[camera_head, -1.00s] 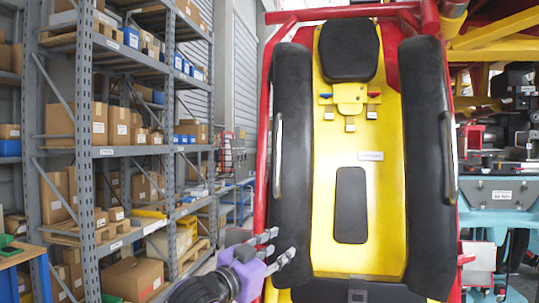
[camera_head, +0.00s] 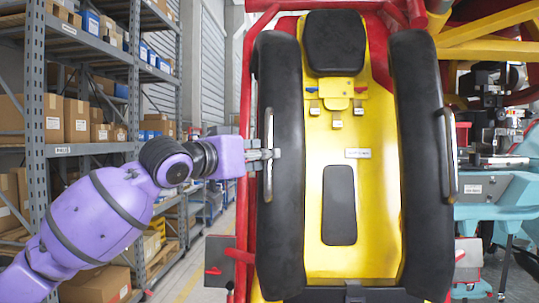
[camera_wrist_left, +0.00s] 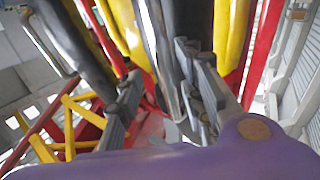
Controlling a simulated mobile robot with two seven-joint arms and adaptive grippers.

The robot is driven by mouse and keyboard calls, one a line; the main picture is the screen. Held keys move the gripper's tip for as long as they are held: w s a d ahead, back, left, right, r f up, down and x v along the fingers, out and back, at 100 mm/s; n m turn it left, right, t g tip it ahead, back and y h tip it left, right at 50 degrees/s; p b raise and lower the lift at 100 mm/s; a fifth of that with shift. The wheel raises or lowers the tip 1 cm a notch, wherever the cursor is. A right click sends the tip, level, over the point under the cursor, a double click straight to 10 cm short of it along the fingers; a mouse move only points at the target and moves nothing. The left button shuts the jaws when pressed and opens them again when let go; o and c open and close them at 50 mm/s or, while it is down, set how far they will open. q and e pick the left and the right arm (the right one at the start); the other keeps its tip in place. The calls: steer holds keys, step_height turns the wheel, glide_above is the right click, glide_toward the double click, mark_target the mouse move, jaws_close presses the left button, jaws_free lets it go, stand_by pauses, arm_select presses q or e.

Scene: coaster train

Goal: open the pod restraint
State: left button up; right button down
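The pod restraint is a pair of long black padded bars, left (camera_head: 282,210) and right (camera_head: 418,190), over a yellow seat (camera_head: 372,200) with a black headrest (camera_head: 334,42). Each bar has a metal handle on its outer side, left (camera_head: 268,122) and right (camera_head: 451,165). My left gripper (camera_head: 265,155) is at the middle of the left handle, fingers pointing right. In the left wrist view the gripper (camera_wrist_left: 160,95) has its fingers apart, with the left handle (camera_wrist_left: 155,30) between them, closer to the right-hand fingers. I cannot tell whether they touch it. My right gripper is out of view.
A red tube frame (camera_head: 246,75) runs close beside the left bar. Shelving with boxes (camera_head: 90,120) stands at the left behind my arm. Teal machinery (camera_head: 490,190) stands at the right, with yellow beams (camera_head: 490,35) above.

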arm_select(q)
steer(key=w, duration=0.1)
steer(key=w+d, duration=0.1)
steer(key=shift+w+f, duration=0.1)
steer(key=shift+w, duration=0.25)
steer(key=shift+w+d, duration=0.2)
steer(key=shift+w, duration=0.2)
steer(key=shift+s, duration=0.1)
steer(key=shift+c, duration=0.2)
jaws_close()
